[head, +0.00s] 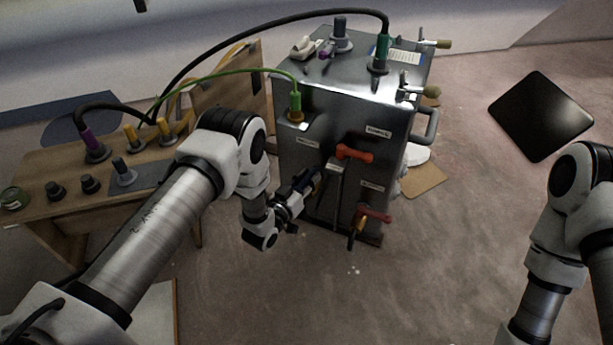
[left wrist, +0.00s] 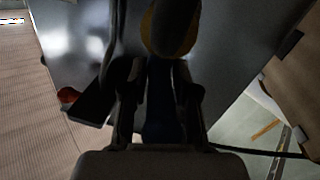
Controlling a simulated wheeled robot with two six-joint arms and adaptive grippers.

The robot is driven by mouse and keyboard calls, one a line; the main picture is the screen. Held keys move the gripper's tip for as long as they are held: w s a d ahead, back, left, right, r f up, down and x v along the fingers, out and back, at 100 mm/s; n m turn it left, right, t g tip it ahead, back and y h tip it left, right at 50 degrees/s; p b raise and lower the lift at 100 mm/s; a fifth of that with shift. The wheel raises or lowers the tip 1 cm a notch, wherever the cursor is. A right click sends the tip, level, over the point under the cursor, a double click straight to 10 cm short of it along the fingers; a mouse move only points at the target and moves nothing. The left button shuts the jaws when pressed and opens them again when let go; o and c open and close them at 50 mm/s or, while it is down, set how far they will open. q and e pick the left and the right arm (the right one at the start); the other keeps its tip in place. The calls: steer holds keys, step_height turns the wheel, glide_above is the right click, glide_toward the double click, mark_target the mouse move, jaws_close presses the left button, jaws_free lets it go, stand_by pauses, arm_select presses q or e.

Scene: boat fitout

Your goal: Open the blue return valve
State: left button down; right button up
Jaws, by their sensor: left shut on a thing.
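A metal cabinet (head: 345,140) stands in the middle of the head view, with valve handles on its front face. My left gripper (head: 312,183) is at the left part of this front, shut on the blue valve handle. The dark blue handle (left wrist: 162,115) shows between the two fingers in the left wrist view, in deep shadow. A round brass-coloured part (left wrist: 170,28) lies just beyond the fingertips. The gripper and arm hide most of the valve in the head view, so its angle is hard to tell. My right gripper is out of view.
Two red handles, an upper (head: 354,153) and a lower one (head: 374,216), sit to the right on the same front. A green hose (head: 235,73) and a black hose run from the cabinet to a wooden bench (head: 60,202). A black panel (head: 540,115) lies at right.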

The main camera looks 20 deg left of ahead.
arm_select(q)
steer(key=shift+d+n+t+y+p, duration=0.15)
steer(key=shift+d+n+y+p, duration=0.1)
steer(key=shift+n+y, duration=0.35)
steer(key=shift+d+n+t+y+p, duration=0.15)
steer(key=shift+n+y+p, duration=0.2)
steer(key=shift+y, duration=0.35)
steer(key=c, duration=1.1)
jaws_free()
steer(key=shift+o, duration=0.4)
steer(key=shift+w, duration=0.1)
steer(key=s+a, duration=0.1)
steer(key=s, duration=1.1)
steer(key=shift+a, duration=0.25)
